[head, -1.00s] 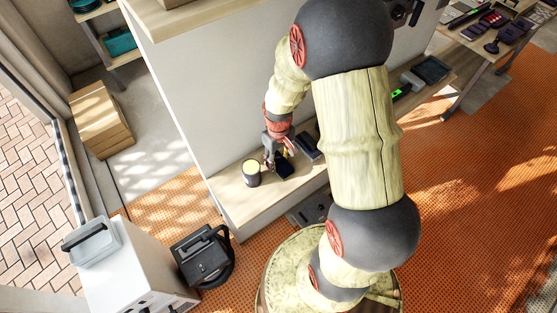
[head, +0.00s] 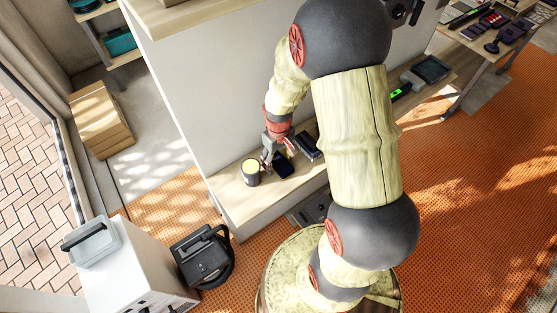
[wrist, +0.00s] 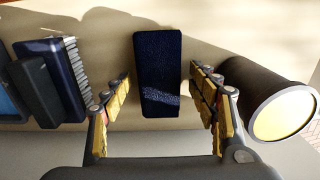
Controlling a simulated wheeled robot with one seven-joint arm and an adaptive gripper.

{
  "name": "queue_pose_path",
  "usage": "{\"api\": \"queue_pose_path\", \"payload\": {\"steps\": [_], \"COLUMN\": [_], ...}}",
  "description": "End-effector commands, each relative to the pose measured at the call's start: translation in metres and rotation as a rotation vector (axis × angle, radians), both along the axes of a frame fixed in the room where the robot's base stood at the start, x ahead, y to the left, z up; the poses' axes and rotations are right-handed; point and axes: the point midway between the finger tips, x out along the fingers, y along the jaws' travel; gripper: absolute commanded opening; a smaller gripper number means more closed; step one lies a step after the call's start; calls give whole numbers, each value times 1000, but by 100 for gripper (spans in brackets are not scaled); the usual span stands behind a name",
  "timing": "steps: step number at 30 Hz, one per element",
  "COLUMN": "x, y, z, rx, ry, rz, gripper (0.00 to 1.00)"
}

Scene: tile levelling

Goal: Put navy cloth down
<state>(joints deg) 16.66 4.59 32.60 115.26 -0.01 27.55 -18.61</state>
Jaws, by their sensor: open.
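The navy cloth (wrist: 158,75) is a dark blue folded rectangle that lies on the pale wooden shelf in the wrist view. It also shows in the head view (head: 283,169). My gripper (wrist: 160,92) is open, with a yellow-padded finger on each side of the cloth and a visible gap to both. In the head view my gripper (head: 278,156) is just above the cloth, by the wall.
A dark cylinder with a yellow top (wrist: 272,102) stands close to the right finger. A dark brush with bristles (wrist: 62,80) and a blue item (wrist: 10,95) lie to the left. The shelf (head: 232,197) is bare toward its near left end.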

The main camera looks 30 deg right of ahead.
Motion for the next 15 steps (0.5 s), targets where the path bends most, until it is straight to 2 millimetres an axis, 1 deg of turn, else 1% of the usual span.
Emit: {"api": "queue_pose_path", "payload": {"steps": [4,9,12,15], "x": [1,3,3,3], "y": [0,5,5,6], "z": [26,54,67,75], "rx": [-2,-1,-1,-1], "ry": [-5,-3,-3,-2], "rz": [0,1,0,0], "gripper": [59,59,59,59]}}
